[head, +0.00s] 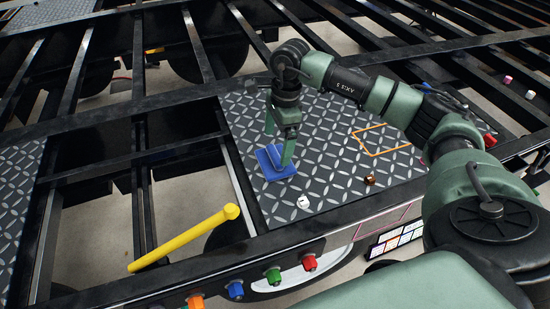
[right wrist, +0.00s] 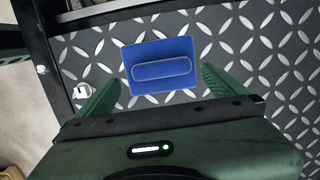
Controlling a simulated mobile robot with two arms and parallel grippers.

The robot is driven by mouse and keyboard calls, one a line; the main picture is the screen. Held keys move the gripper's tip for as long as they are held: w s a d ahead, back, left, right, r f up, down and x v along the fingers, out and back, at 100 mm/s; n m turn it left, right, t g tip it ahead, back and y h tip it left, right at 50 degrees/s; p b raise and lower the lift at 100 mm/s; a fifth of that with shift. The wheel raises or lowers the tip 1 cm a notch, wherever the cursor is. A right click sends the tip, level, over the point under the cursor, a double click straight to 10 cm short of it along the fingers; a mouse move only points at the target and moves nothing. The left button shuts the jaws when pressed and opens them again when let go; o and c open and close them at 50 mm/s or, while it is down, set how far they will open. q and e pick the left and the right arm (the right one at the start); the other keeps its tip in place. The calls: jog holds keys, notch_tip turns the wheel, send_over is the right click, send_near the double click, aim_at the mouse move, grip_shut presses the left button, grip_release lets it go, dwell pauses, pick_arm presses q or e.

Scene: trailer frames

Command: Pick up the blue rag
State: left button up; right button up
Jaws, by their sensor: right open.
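The blue rag (head: 275,165) lies on the diamond-plate deck (head: 330,140). In the right wrist view the blue rag (right wrist: 160,82) looks like a flat rectangle with a long rounded raised part. My right gripper (head: 279,148) points down at the rag, its fingers open. In the right wrist view the two green fingers of my right gripper (right wrist: 160,92) stand apart, one toward each side of the rag, and nothing is held. One finger hides part of the rag in the head view. My left gripper is not in view.
A small white item (head: 302,202) and a copper-coloured item (head: 369,180) lie on the deck near the rag. An orange outline (head: 381,139) marks the deck on the right. A yellow bar (head: 185,238) and several coloured knobs (head: 273,276) are along the front frame. Open gaps lie left of the deck.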

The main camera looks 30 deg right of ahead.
aim_at(275, 154)
jog(key=f, duration=0.2)
jog(key=f+p, duration=0.1)
jog(key=shift+w+a+f, duration=0.2)
jog(key=shift+f, duration=0.2)
jog(key=c, duration=1.2)
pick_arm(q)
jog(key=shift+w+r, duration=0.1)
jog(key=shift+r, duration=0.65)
pick_arm(e)
jog(key=shift+r, duration=0.15)
jog(key=shift+r+b, duration=0.3)
jog(key=shift+r, duration=0.25)
pick_arm(q)
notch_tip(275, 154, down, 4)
jog(key=b, duration=0.3)
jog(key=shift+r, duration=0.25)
pick_arm(e)
notch_tip(275, 154, up, 19)
jog(key=shift+f, duration=0.1)
